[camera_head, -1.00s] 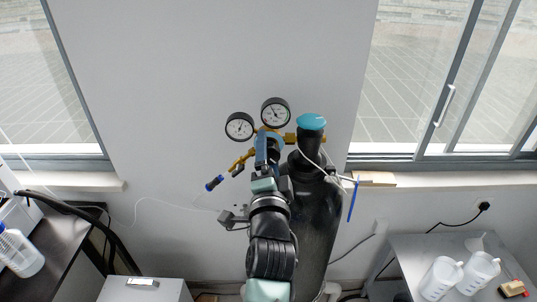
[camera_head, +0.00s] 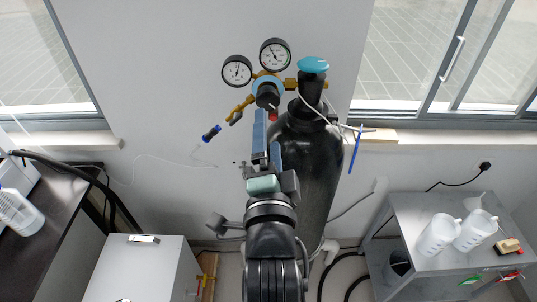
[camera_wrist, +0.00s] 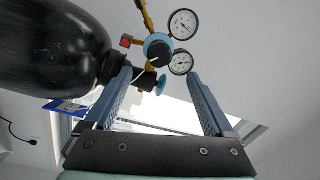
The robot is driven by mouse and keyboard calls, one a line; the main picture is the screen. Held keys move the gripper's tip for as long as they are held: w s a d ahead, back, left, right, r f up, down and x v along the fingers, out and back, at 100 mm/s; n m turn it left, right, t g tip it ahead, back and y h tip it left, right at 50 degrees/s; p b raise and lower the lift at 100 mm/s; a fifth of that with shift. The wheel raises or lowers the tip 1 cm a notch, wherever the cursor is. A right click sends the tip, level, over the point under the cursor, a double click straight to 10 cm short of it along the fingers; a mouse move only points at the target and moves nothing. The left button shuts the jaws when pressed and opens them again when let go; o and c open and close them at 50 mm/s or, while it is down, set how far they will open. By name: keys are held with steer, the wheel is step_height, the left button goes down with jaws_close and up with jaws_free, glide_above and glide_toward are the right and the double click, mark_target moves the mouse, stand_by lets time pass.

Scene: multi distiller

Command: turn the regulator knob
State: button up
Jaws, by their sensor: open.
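The regulator knob (camera_head: 267,95) is dark with a blue ring behind it, on the brass regulator below two round gauges. In the wrist view the knob (camera_wrist: 159,51) shows just beyond the fingertips, roughly centred between them. My gripper (camera_head: 268,131) is open and empty, below the knob and apart from it in the head view. Its two blue-grey fingers (camera_wrist: 160,76) stand wide apart in the wrist view. The two gauges (camera_head: 256,63) have white faces. The black gas cylinder (camera_head: 305,165) stands to the right, with a teal valve handwheel (camera_head: 313,65) on top.
A blue strip (camera_head: 356,149) sits right of the cylinder. Wall space left of the regulator is clear.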

steer(key=shift+s+f, duration=0.1)
steer(key=shift+s, duration=1.05)
steer(key=s+r+n+t, duration=0.3)
steer(key=r+n, duration=0.1)
steer(key=r, duration=0.7)
steer(key=s+r+n+t, duration=0.2)
steer(key=s+r+n, duration=0.2)
steer(key=r, duration=0.8)
steer(key=s+r+n+t, duration=0.3)
steer(key=r+n, duration=0.3)
steer(key=r, duration=0.6)
steer(key=shift+s+t+b, duration=0.3)
steer(key=shift+s+b, duration=0.05)
steer(key=shift+s, duration=0.35)
